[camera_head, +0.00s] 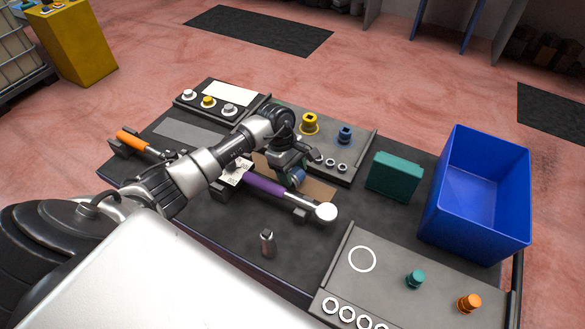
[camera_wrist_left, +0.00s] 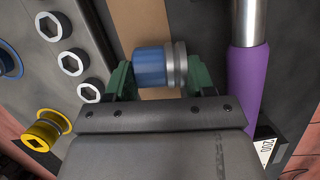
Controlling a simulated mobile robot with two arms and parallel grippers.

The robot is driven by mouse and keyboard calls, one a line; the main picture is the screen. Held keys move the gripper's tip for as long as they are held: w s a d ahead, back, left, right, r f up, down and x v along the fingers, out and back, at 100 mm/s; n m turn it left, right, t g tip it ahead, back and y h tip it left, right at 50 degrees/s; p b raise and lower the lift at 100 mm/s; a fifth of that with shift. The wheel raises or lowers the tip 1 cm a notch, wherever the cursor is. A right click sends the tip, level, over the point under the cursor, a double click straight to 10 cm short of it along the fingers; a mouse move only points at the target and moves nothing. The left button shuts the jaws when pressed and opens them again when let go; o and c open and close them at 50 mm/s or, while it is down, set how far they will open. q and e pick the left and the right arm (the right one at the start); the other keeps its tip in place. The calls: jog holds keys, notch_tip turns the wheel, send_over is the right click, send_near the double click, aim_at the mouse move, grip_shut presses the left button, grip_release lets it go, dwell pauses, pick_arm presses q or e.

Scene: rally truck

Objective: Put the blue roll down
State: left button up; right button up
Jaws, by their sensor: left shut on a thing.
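The blue roll (camera_wrist_left: 150,66), a short cylinder with a grey metal rim on one end, sits between the green fingertips of my left gripper (camera_wrist_left: 160,74) in the left wrist view. The gripper is shut on it. In the head view my left gripper (camera_head: 293,170) is over the middle of the dark workbench (camera_head: 225,232), and a part of the blue roll (camera_head: 299,177) shows beside the purple-handled tool. I cannot tell whether the roll touches the surface below. My right gripper is not in view.
A purple-handled tool (camera_head: 263,184) lies close beside my gripper. A tray holds a yellow spool (camera_head: 309,123) and another blue piece (camera_head: 345,133). A teal box (camera_head: 395,175) and blue bin (camera_head: 442,198) stand to the right. Bare bench lies in front, around a small metal piece (camera_head: 268,243).

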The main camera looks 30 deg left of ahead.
pick_arm(q)
jog(key=shift+f, duration=0.2)
jog(key=shift+f+b, duration=0.2)
jog(key=shift+b, duration=0.1)
jog(key=o, duration=0.8)
jog(key=shift+r, duration=0.15)
